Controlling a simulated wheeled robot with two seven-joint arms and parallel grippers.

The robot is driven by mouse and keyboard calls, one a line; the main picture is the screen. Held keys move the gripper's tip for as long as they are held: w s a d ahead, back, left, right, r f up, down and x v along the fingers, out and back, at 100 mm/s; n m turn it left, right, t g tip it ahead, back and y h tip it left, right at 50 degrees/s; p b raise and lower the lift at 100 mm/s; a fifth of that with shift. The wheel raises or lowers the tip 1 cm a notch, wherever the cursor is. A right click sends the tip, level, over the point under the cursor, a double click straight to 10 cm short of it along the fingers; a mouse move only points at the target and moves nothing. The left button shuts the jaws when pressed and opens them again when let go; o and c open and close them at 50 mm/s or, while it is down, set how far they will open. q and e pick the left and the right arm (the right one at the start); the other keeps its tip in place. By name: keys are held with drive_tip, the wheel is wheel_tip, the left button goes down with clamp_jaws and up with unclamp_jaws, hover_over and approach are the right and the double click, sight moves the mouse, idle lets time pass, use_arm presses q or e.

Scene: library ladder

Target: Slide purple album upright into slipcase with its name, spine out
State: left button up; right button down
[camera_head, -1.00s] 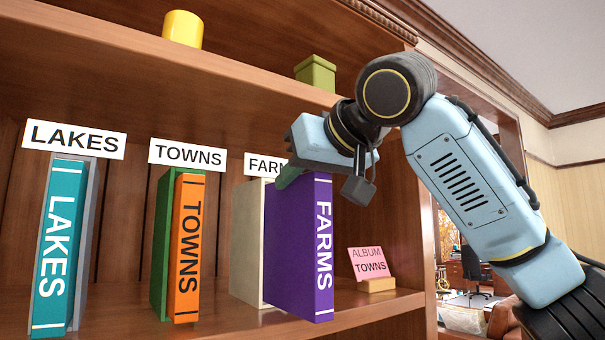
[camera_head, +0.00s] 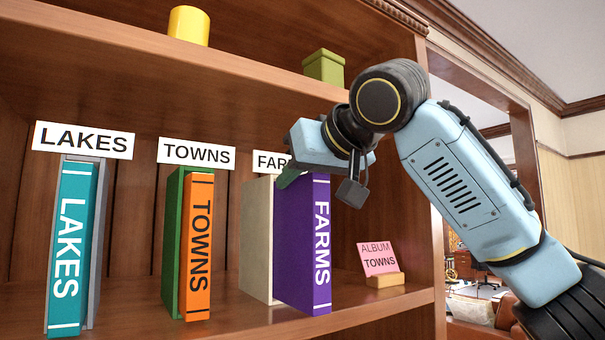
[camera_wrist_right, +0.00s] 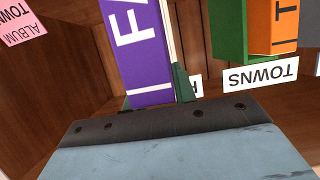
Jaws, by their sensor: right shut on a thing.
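The purple album (camera_head: 300,245) reads FARMS on its spine, which faces out. It stands upright at the cream slipcase (camera_head: 257,240) under the partly covered FARMS label (camera_head: 270,161). Its back part is hidden by the slipcase's side, and much of it sticks out in front. How deep it sits inside I cannot tell. My right gripper (camera_head: 292,178) is shut on the album's top edge; the right wrist view shows its fingers (camera_wrist_right: 152,99) on either side of the purple album (camera_wrist_right: 137,50). My left gripper is not in view.
To the left, an orange TOWNS album (camera_head: 199,245) stands in a green slipcase (camera_head: 172,240) and a teal LAKES album (camera_head: 70,245) in a grey one. A pink card (camera_head: 378,258) reading ALBUM TOWNS stands to the right. A yellow cup (camera_head: 188,26) and green box (camera_head: 324,66) are above.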

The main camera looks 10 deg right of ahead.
drive_tip(key=shift+w+a+r+p, duration=0.1)
drive_tip(key=shift+w+a+p, duration=0.2)
drive_tip(key=shift+w+p, duration=0.35)
drive_tip(key=c, duration=1.1)
unclamp_jaws()
drive_tip(key=shift+w, duration=0.15)
drive_tip(key=shift+o, duration=0.3)
drive_tip(key=b+v, duration=0.4)
drive_tip(key=v, duration=0.9)
drive_tip(key=shift+c, duration=0.4)
